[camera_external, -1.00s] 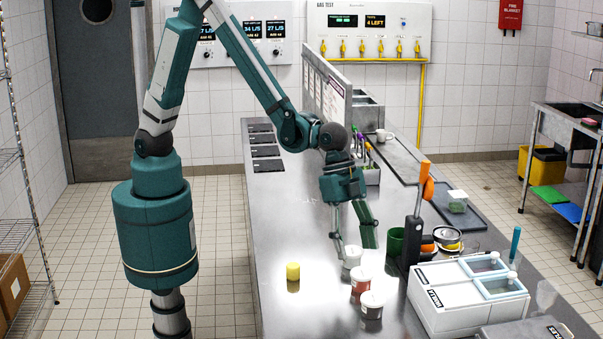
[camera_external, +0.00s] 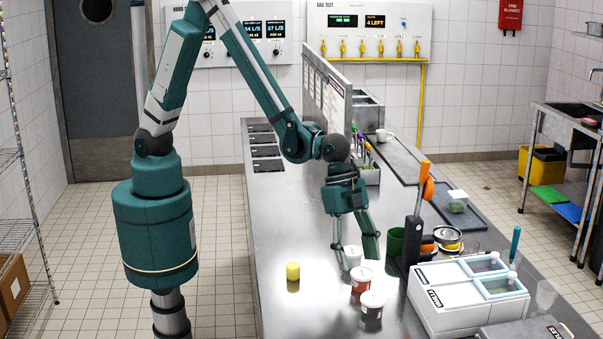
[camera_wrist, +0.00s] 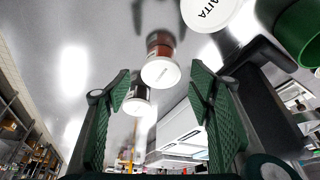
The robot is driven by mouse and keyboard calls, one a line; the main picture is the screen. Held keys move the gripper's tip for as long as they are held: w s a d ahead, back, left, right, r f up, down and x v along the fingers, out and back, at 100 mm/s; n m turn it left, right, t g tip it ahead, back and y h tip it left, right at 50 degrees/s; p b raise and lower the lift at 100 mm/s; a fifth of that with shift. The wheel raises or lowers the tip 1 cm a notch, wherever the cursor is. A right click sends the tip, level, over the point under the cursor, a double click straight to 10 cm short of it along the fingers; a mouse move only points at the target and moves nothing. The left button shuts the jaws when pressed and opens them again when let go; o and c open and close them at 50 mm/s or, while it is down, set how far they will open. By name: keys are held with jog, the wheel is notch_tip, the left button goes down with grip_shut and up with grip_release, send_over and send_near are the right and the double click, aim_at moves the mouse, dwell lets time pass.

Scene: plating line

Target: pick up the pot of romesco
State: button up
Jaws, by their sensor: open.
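A pot with red contents and a white lid (camera_external: 361,279) stands on the steel counter, likely the romesco; its label is unreadable. In the wrist view this pot (camera_wrist: 160,46) shows between my fingertips, a little beyond them. A dark pot with a white lid (camera_external: 371,306) stands nearer the camera and also shows in the wrist view (camera_wrist: 138,107). My gripper (camera_external: 358,259) is open and empty, close by the pots. It also shows in the wrist view (camera_wrist: 160,80).
A yellow cylinder (camera_external: 293,271) stands left of the pots. A green container (camera_external: 396,241), an orange-handled black device (camera_external: 414,225) and a white lidded unit (camera_external: 462,292) stand to the right.

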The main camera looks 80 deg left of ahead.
aim_at(361, 272)
jog(key=shift+d+f, duration=0.1)
jog(key=shift+f, duration=0.1)
dwell(0.3)
jog(key=shift+x, duration=2.5)
jog(key=shift+w, duration=0.15)
jog(key=shift+c, duration=0.7)
jog(key=c, duration=0.7)
